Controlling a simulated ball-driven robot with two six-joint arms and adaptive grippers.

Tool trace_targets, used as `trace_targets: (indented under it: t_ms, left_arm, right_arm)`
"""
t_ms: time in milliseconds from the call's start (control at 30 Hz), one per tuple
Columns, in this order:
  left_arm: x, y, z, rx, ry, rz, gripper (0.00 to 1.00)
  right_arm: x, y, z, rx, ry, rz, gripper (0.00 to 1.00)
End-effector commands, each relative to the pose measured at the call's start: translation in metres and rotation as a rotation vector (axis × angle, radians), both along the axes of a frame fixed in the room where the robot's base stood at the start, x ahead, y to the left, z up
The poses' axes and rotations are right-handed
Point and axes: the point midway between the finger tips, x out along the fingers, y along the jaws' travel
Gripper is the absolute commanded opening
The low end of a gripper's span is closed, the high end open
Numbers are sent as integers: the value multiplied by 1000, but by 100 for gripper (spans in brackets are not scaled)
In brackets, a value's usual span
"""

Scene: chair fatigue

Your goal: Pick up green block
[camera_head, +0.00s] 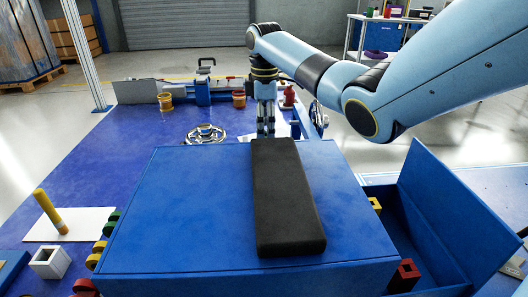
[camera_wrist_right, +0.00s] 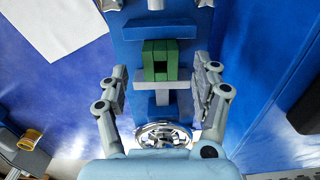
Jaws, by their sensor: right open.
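The green block (camera_wrist_right: 155,60), with a dark square opening in its face, shows in the wrist view on a blue stand with a grey crosspiece. My right gripper (camera_wrist_right: 163,84) is open, with one finger on each side of the block's line and gaps to both sides. In the head view my right gripper (camera_head: 265,125) points down beyond the far edge of the large blue box; I cannot make out that block there. My left gripper is not in view.
A black pad (camera_head: 285,195) lies on the large blue box (camera_head: 190,210). An open blue bin (camera_head: 425,225) stands at right. A metal handwheel (camera_head: 205,134) and orange cups lie beyond the box.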

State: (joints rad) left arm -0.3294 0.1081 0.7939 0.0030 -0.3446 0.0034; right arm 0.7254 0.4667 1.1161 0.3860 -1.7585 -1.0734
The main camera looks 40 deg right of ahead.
Motion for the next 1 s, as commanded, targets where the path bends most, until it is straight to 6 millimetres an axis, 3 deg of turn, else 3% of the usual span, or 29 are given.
trace_targets:
  t_ms: [67,300,800,1000]
  left_arm:
    - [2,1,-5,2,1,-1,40]
    - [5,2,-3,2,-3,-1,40]
    - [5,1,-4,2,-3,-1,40]
    - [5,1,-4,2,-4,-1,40]
  right_arm:
    - [-1,1,-14,1,3,1,65]
    - [0,1,-13,0,0,1,64]
    - [0,1,-13,0,0,1,0]
    - [0,0,-12,0,-1,1,0]
